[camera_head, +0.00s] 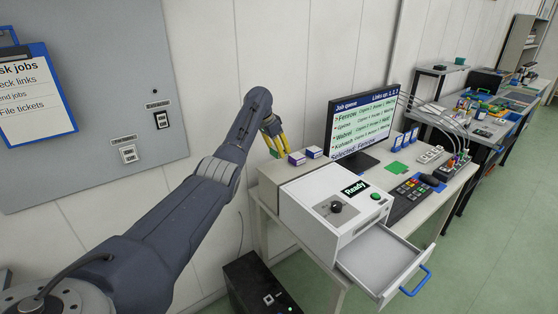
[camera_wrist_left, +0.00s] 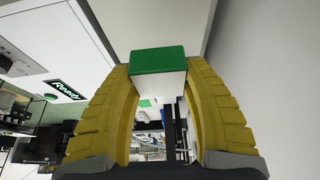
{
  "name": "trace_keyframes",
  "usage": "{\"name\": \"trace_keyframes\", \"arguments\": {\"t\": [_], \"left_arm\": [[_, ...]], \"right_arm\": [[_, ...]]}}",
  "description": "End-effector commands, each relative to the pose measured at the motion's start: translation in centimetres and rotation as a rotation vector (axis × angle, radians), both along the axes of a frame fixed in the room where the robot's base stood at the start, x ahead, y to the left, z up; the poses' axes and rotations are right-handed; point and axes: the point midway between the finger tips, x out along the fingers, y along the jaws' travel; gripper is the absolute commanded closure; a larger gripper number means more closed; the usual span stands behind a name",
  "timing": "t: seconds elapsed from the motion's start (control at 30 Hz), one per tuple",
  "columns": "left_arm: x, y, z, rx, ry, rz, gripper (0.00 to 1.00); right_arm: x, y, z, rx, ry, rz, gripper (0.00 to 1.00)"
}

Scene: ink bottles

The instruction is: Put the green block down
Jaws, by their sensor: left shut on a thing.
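My left gripper (camera_head: 273,143) is at the back left end of the desk, with its yellow fingers pointing down. It is shut on the green block (camera_head: 275,154), which is small and partly hidden by the fingers in the head view. In the left wrist view the green block (camera_wrist_left: 158,60), green on one face and whitish on another, sits between the two yellow fingertips (camera_wrist_left: 157,72). I cannot tell whether the block touches the surface below. My right gripper is not in view.
Two purple-topped blocks (camera_head: 297,158) (camera_head: 314,152) stand just right of the gripper. A white machine (camera_head: 322,205) with an open drawer (camera_head: 380,258) is in front. A monitor (camera_head: 362,122) stands right. A wall panel (camera_head: 85,95) is at left.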

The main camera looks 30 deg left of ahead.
Motion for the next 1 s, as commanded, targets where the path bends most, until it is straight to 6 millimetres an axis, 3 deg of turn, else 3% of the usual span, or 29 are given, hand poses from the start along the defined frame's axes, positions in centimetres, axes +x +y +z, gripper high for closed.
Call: {"name": "trace_keyframes", "arguments": {"t": [0.1,0.4,0.8,1.0], "left_arm": [[0.1,0.0,3.2,0.000,-0.005,-0.001,0.89],[0.1,0.0,9.2,0.000,-0.003,-0.001,0.89],[0.0,-0.1,12.8,0.001,-0.002,0.004,0.89],[0.4,-1.2,14.8,0.004,-0.004,0.088,0.89]], "right_arm": [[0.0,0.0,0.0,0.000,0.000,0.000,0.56],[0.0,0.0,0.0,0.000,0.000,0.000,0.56],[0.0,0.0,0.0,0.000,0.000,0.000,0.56],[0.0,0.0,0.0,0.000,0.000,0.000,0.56]]}}
